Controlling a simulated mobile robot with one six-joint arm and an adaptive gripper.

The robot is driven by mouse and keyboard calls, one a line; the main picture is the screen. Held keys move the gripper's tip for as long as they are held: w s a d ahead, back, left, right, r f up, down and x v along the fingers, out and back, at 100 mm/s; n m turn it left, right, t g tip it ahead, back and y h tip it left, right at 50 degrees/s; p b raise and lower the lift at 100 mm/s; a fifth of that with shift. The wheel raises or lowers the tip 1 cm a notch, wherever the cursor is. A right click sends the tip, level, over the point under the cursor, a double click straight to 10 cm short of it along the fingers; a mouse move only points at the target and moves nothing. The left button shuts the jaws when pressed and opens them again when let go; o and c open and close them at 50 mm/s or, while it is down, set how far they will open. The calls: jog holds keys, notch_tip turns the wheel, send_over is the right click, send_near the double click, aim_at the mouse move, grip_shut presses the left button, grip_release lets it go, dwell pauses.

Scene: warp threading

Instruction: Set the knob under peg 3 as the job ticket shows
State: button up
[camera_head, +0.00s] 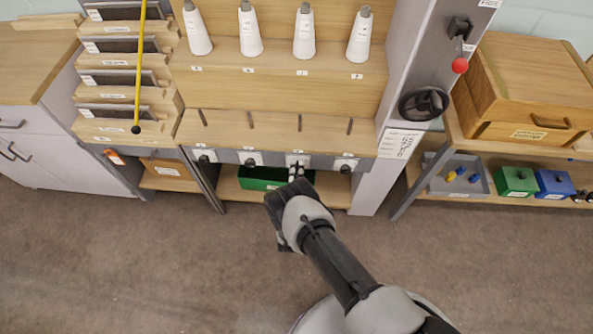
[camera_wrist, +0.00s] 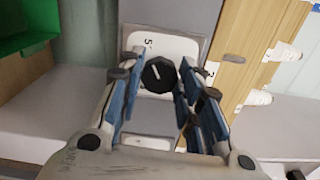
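Several thin dark pegs stand in a row on the wooden board, with a row of knobs on the grey rail below. My gripper (camera_head: 296,176) is at the knob under the third peg (camera_head: 299,122) from the left and mostly hides it. In the wrist view the black knob (camera_wrist: 159,75) with a white mark sits on a white plate (camera_wrist: 180,46) with a "5" at one corner. My open gripper fingers (camera_wrist: 157,88) straddle the knob, with a gap at the left finger; contact on the right is unclear. The job ticket (camera_head: 399,143) hangs on the grey post, its writing too small to read.
Other knobs sit on the rail at left (camera_head: 249,162) and right (camera_head: 346,167). A green bin (camera_head: 262,178) is below the rail. A black handwheel (camera_head: 424,103) and a red-tipped lever (camera_head: 460,65) are on the post. White cones (camera_head: 304,33) stand above. The floor in front is clear.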

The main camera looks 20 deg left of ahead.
jog(key=o, duration=0.4)
jog(key=shift+s, duration=0.1)
jog(key=v, duration=1.2)
dwell(0.3)
